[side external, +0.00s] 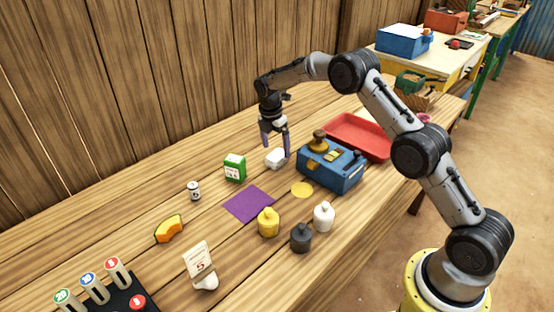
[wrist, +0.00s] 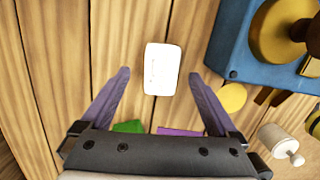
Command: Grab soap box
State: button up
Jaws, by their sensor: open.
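A small white box with rounded edges, which looks like the soap box (side external: 275,159), lies on the wooden table left of the blue balance. In the wrist view the white box (wrist: 162,70) lies ahead, between the lines of the two purple fingers, with faint marks on its top. My gripper (side external: 276,150) points down just above and around the box. The fingers are spread wide and hold nothing; a gap shows on both sides of the box in the wrist view (wrist: 158,73). I cannot tell the exact height above it.
The blue balance (side external: 330,168) with a brass weight stands close on the right, before a red tray (side external: 358,136). A green box (side external: 235,167) and purple cloth (side external: 248,204) lie nearby. Yellow (side external: 268,224), dark (side external: 301,239) and white (side external: 323,217) weights stand in front.

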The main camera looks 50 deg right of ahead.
aim_at(277, 154)
jog(key=f, duration=0.4)
jog(key=shift+s+d, duration=0.1)
jog(key=shift+d, duration=0.1)
jog(key=c, duration=1.5)
jog(key=shift+r, duration=0.1)
